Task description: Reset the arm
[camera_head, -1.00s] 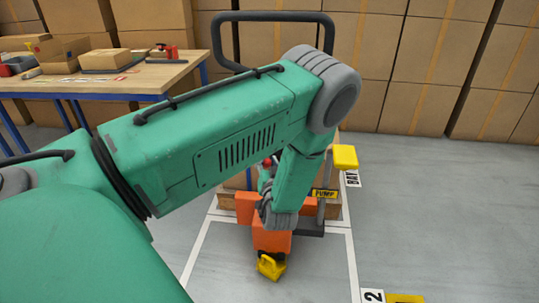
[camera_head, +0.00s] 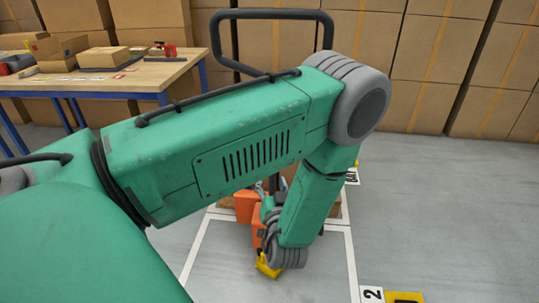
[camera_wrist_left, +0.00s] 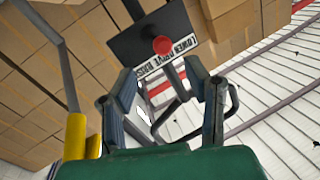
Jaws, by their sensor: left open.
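My left gripper (camera_wrist_left: 165,95) is open in the left wrist view, its two dark fingers apart with nothing gripped between them. Beyond the fingers is a red knob (camera_wrist_left: 163,45) in front of a dark panel with a printed label (camera_wrist_left: 168,56). Contact with the knob cannot be seen. In the head view my green left arm bends down in front of an orange carrier (camera_head: 246,206), hiding much of it. A yellow part (camera_head: 267,268) shows low, beside my wrist. The gripper's fingers are mostly hidden there. My right gripper is not in view.
A black loop handle (camera_head: 272,13) rises behind my arm. A wooden table (camera_head: 150,78) with boxes stands at the back left. Stacked cartons (camera_head: 430,75) line the back. Grey floor (camera_head: 440,220) is open at the right.

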